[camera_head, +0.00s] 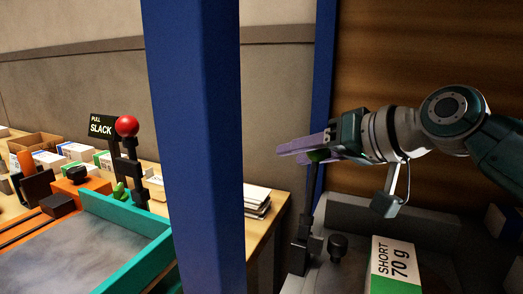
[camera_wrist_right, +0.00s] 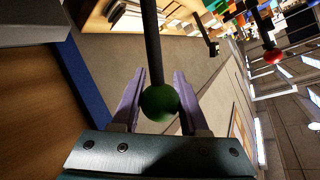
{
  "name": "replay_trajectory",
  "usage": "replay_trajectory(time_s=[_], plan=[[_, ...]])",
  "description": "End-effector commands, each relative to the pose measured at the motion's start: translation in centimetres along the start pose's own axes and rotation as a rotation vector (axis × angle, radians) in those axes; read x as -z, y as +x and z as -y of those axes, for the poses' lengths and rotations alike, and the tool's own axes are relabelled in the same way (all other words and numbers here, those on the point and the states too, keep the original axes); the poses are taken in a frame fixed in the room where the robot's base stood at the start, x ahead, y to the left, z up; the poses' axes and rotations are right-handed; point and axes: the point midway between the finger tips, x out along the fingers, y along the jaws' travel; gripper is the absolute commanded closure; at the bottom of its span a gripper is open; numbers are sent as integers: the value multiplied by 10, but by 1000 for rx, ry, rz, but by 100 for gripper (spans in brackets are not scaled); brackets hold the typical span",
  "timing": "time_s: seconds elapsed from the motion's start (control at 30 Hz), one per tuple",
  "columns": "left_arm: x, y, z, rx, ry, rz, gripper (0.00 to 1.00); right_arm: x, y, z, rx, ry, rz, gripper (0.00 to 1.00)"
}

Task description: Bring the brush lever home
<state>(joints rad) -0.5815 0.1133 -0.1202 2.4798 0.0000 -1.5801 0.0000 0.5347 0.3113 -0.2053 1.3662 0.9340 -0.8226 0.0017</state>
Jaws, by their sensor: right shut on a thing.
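A lever with a green ball knob (camera_head: 317,155) rises from a dark base (camera_head: 304,255) in the head view. Its dark rod stands nearly upright, and no name label shows on it. My right gripper (camera_head: 296,153) reaches in from the right and is shut on the knob. In the right wrist view, the green knob (camera_wrist_right: 159,103) sits between the two pale purple fingers, with the rod (camera_wrist_right: 151,45) running upward from it. A second lever with a red ball knob (camera_head: 127,126) stands at the left by a "PULL SLACK" sign (camera_head: 101,128). My left gripper is out of view.
A thick blue post (camera_head: 195,150) stands between the two levers. A teal-edged tray (camera_head: 125,222) is at the left. A "SHORT 70 g" box (camera_head: 395,262) and a small black knob (camera_head: 338,246) are near the green-knobbed lever. Paper stacks (camera_head: 257,198) lie behind the post.

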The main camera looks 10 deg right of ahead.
Motion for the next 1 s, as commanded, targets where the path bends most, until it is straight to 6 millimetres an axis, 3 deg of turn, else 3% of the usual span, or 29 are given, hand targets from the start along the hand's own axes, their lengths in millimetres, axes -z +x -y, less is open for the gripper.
replay_trajectory(time_s=[0.83,0.87,1.0], plan=[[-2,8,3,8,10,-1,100,-6,7,-12,-7,1,9,100],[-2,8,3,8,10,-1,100,-6,7,-12,-7,1,9,53],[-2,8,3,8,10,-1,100,-6,7,-12,-5,2,8,37]])
